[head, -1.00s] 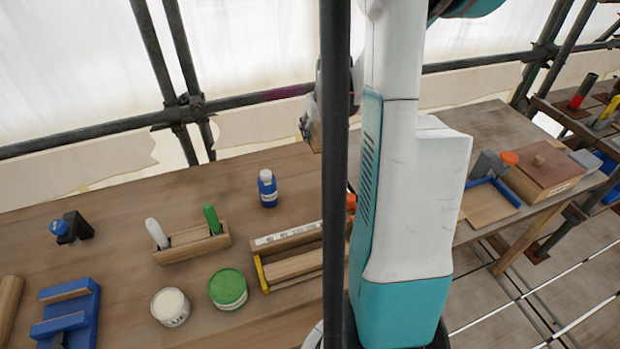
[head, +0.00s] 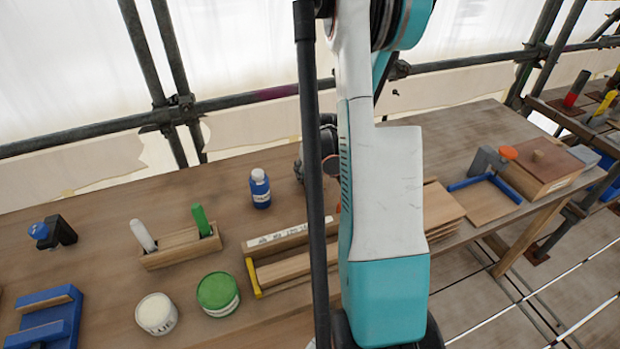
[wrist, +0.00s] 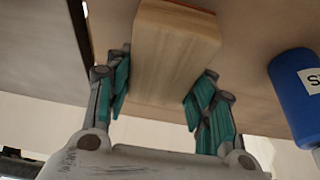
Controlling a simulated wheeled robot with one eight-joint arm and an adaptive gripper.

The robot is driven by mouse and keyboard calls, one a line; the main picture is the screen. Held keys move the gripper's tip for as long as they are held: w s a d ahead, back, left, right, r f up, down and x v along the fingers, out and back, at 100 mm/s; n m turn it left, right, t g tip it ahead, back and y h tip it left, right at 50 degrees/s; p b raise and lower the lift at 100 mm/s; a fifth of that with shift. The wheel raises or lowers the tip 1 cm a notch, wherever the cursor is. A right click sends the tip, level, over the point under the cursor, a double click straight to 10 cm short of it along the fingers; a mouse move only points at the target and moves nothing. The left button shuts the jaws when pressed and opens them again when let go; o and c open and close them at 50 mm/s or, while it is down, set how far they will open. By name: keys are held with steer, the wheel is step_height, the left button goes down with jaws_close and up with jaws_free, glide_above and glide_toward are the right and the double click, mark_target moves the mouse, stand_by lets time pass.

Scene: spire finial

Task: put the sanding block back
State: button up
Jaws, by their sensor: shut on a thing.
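The sanding block (wrist: 175,50), pale wood with a reddish edge, is between the fingers of my gripper (wrist: 165,75) in the wrist view. The teal finger pads press on both its sides. In the head view my gripper (head: 318,150) is partly hidden behind a dark pole and my own arm, over the back of the workbench (head: 105,215); the block cannot be made out clearly there. A wooden holder with a white label and a yellow end (head: 285,265) stands on the bench in front of it, its right part hidden by my arm.
A blue bottle (head: 260,188) stands left of my gripper; it shows close by in the wrist view (wrist: 298,95). Further left are a marker rack (head: 180,250), a green tin (head: 218,293) and a white tin (head: 157,314). Wooden boards (head: 442,208) lie right of my arm.

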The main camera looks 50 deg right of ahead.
steer(key=shift+f, duration=1.1)
steer(key=shift+f+b, duration=0.2)
steer(key=shift+b, duration=0.15)
steer(key=o, duration=1.1)
steer(key=shift+r, duration=0.1)
steer(key=shift+r, duration=0.2)
steer(key=p+v, duration=0.4)
steer(key=v, duration=0.7)
steer(key=shift+s+r, duration=0.15)
steer(key=shift+r, duration=0.25)
